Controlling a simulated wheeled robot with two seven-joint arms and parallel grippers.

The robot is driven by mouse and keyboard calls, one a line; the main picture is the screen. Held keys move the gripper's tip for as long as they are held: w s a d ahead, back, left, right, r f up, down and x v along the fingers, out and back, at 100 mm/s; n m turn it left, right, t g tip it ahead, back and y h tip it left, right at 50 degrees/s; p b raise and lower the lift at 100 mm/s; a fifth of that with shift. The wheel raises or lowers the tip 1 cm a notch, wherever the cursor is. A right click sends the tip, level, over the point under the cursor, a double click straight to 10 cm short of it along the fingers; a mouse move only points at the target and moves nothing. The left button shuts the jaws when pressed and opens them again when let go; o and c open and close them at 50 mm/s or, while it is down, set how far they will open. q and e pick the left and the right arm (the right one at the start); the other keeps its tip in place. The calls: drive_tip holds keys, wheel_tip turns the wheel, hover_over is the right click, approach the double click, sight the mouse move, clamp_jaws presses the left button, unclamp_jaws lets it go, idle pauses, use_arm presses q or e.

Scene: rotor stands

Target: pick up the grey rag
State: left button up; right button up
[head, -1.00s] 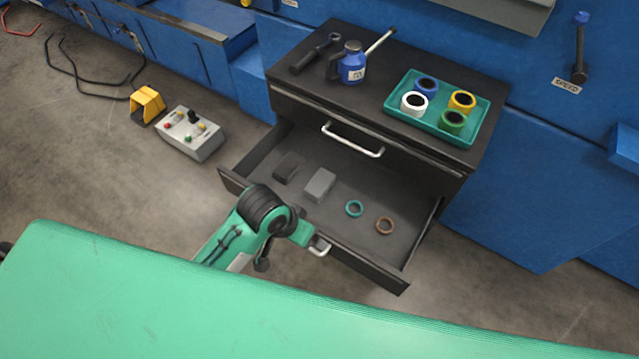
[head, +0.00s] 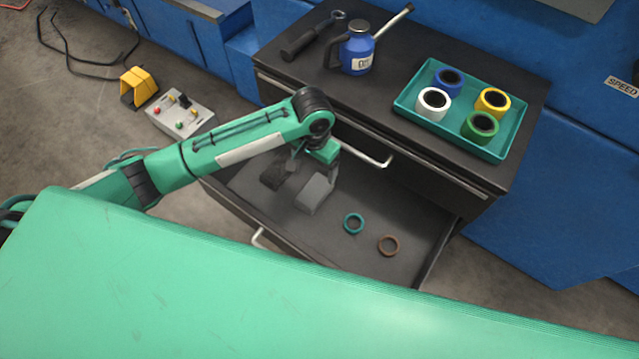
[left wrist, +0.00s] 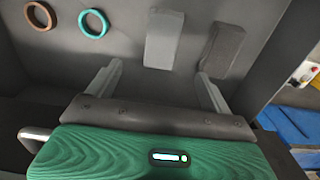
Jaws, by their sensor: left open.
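The grey rag (head: 315,195), a light grey block-like piece, lies on the floor of the open drawer (head: 400,262). It also shows in the left wrist view (left wrist: 163,40). My left gripper (head: 308,168) is over the drawer, just behind the rag in the head view, and partly hidden by its own wrist. In the left wrist view its two fingers (left wrist: 158,88) are spread wide and empty. The rag lies ahead of the gap between them, with no contact visible. My right gripper is not in view.
A darker piece (left wrist: 222,50) lies close beside the rag. A teal ring (head: 353,223) and a brown ring (head: 389,246) lie in the drawer. The cabinet top above holds a teal tray (head: 408,102) of coloured rolls, a blue can (head: 357,52) and a tool (head: 310,38).

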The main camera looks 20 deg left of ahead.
use_arm(q)
hover_over(314, 191)
drive_tip(key=f, duration=0.4)
drive_tip(key=shift+s+d+f, duration=0.1)
drive_tip(key=shift+s+f, duration=0.1)
drive_tip(key=shift+f, duration=0.1)
wheel_tip(314, 191, down, 3)
drive_tip(key=shift+r, duration=0.1)
drive_tip(key=shift+f, duration=0.95)
wheel_tip(314, 191, down, 4)
drive_tip(key=shift+w+r+p, duration=0.15)
drive_tip(key=shift+r+p, duration=0.05)
drive_tip(key=shift+p, duration=0.3)
drive_tip(key=shift+f, duration=0.45)
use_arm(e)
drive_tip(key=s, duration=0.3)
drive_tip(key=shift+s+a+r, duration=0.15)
use_arm(q)
drive_tip(key=c, duration=1.1)
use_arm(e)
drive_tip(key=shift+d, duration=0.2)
